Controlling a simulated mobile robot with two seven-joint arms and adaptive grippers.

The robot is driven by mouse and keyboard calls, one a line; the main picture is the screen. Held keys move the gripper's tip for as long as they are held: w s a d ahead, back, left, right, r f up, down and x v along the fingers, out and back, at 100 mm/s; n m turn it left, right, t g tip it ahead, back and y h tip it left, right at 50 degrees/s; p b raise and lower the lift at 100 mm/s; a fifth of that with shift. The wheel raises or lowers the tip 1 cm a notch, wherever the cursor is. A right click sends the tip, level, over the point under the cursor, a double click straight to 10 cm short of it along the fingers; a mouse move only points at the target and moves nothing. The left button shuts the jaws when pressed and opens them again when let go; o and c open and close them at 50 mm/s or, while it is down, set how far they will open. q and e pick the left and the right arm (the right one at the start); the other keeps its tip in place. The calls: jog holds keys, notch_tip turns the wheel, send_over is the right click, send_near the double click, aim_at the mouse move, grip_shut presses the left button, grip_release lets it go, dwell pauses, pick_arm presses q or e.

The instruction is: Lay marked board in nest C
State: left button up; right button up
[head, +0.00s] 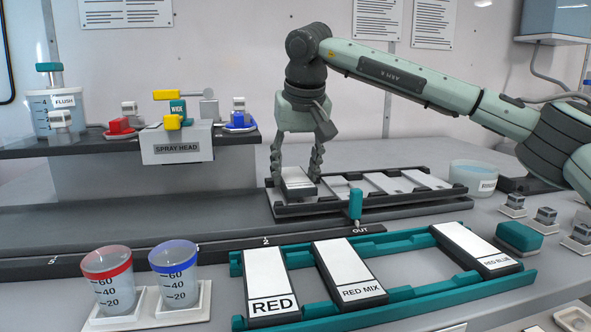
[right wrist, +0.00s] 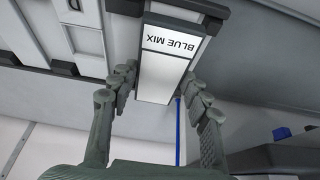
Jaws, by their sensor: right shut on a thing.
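A marked board (head: 297,181), white with a dark edge, is at the left end of the dark rear rack (head: 360,203). In the right wrist view the board (right wrist: 165,72) reads "BLUE MIX". My right gripper (head: 296,172) points down with its fingers on either side of the board, shut on it. In the right wrist view the fingers (right wrist: 160,88) flank its white face. I cannot tell whether the board touches the rack. The teal front rack (head: 405,296) bears boards marked RED (head: 266,283), RED MIX (head: 348,272) and RED BLUE (head: 476,248). A bare gap lies between the last two. My left gripper is out of view.
A teal-topped peg (head: 355,204) stands by the "OUT" end of the dark rail (head: 220,246) between the racks. Red-rimmed (head: 107,281) and blue-rimmed (head: 175,275) cups stand front left. A teal block (head: 519,237) lies right of the front rack. The spray head stand (head: 177,145) is back left.

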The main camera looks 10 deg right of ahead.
jog(key=shift+f, duration=0.1)
jog(key=shift+f, duration=0.1)
dwell(0.3)
jog(key=shift+f, duration=0.35)
jog(key=o, duration=1.2)
jog(key=shift+o, duration=0.2)
